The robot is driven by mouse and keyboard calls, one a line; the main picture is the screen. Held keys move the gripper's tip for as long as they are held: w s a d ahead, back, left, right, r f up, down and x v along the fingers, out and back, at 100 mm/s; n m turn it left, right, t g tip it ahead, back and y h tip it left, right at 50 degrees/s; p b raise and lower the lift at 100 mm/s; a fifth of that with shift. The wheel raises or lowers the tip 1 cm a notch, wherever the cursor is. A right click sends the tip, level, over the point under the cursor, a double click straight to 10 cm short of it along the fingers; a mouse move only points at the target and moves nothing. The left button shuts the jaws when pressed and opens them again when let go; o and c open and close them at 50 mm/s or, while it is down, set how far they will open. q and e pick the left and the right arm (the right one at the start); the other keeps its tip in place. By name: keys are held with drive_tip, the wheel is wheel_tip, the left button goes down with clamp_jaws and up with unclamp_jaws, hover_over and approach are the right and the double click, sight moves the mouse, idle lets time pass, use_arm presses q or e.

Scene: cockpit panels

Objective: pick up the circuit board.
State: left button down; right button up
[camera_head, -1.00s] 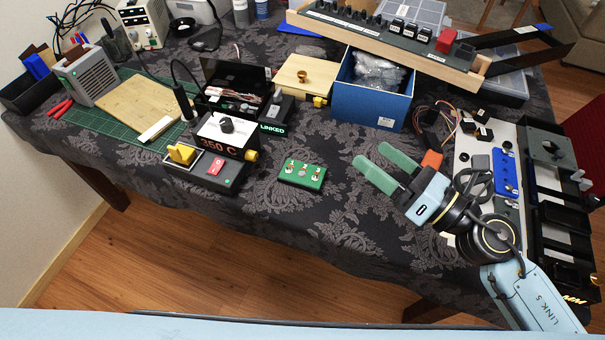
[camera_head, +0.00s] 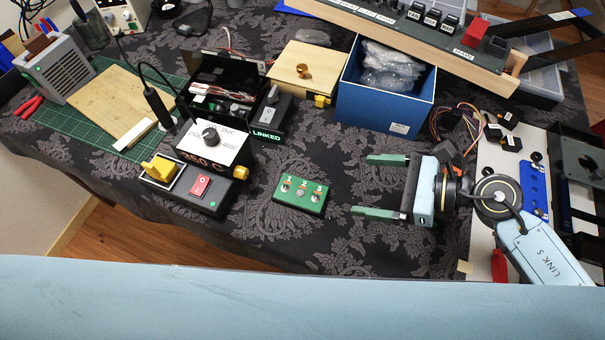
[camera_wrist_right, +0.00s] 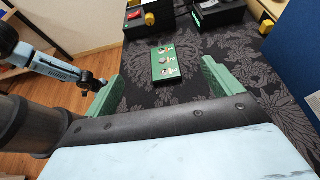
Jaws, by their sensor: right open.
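The circuit board is a small green block with several round silvery parts on top. It lies flat on the dark patterned cloth near the middle of the head view (camera_head: 300,194), and shows between and beyond the fingers in the right wrist view (camera_wrist_right: 164,64). My right gripper (camera_head: 362,185) is open and empty, to the right of the board, its two green fingers pointing left at it with a gap between. In the right wrist view my right gripper (camera_wrist_right: 162,69) has its fingers spread wider than the board. My left gripper does not show in the head view.
The soldering station (camera_head: 213,145) and its red switch (camera_head: 201,186) stand left of the board. A blue box (camera_head: 385,105) with bagged contents stands behind. A white panel (camera_head: 492,175) lies right of my gripper. Bare cloth surrounds the board.

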wheel_tip(320, 180, down, 6)
drive_tip(key=b, duration=0.5)
drive_tip(key=shift+f, duration=0.1)
drive_tip(key=shift+a+f+b, duration=0.1)
drive_tip(key=shift+f+b, duration=0.4)
drive_tip(key=shift+b, duration=0.3)
approach(304, 193)
drive_tip(key=x, duration=0.3)
drive_tip(key=shift+w+a+f, duration=0.15)
drive_tip(key=shift+w+f, duration=0.1)
drive_tip(key=shift+f, duration=0.15)
drive_tip(key=x, duration=0.3)
drive_tip(key=b+x, duration=0.1)
drive_tip(key=shift+a+r, duration=0.15)
drive_tip(key=shift+a, duration=0.65)
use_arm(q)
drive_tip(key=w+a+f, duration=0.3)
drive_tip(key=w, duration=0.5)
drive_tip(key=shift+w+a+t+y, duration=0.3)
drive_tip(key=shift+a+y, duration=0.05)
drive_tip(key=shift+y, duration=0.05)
use_arm(e)
drive_tip(key=c, duration=1.1)
